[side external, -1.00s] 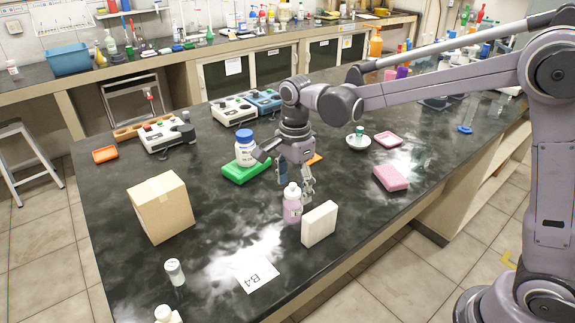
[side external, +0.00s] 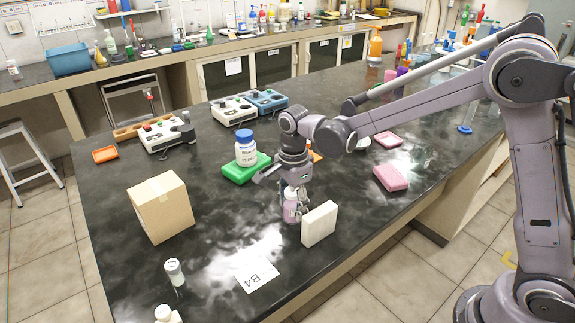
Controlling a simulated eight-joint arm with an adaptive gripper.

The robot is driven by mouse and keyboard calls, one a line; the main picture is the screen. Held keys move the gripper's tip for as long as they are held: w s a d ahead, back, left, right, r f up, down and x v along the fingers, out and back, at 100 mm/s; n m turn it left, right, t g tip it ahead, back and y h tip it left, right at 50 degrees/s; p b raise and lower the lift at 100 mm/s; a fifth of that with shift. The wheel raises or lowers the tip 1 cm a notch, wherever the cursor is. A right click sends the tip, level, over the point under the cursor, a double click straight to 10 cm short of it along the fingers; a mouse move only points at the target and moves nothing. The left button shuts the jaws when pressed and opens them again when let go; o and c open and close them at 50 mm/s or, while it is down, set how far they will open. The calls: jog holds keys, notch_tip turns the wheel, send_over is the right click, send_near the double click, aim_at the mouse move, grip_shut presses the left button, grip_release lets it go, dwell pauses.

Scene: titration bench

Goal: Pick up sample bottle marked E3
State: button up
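A small bottle with pink liquid (side external: 290,212) stands upright on the dark bench beside a white block. My gripper (side external: 294,200) points down at this bottle, with its fingers around or just behind the upper part. The gripper hides the bottle's cap, and I cannot tell whether the fingers touch the bottle. A white bottle with a blue cap (side external: 246,152) stands on a green block, left of my gripper. No E3 marking is readable on any bottle.
The white block (side external: 319,224) stands close on the right of the pink bottle. A cardboard box (side external: 160,207), the green block (side external: 237,174), a B4 card (side external: 257,275) and a pink sponge-like block (side external: 391,178) lie around. The bench between box and pink bottle is clear.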

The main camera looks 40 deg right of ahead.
jog(key=c, duration=0.7)
jog(key=shift+o, duration=0.2)
jog(key=shift+r, duration=0.15)
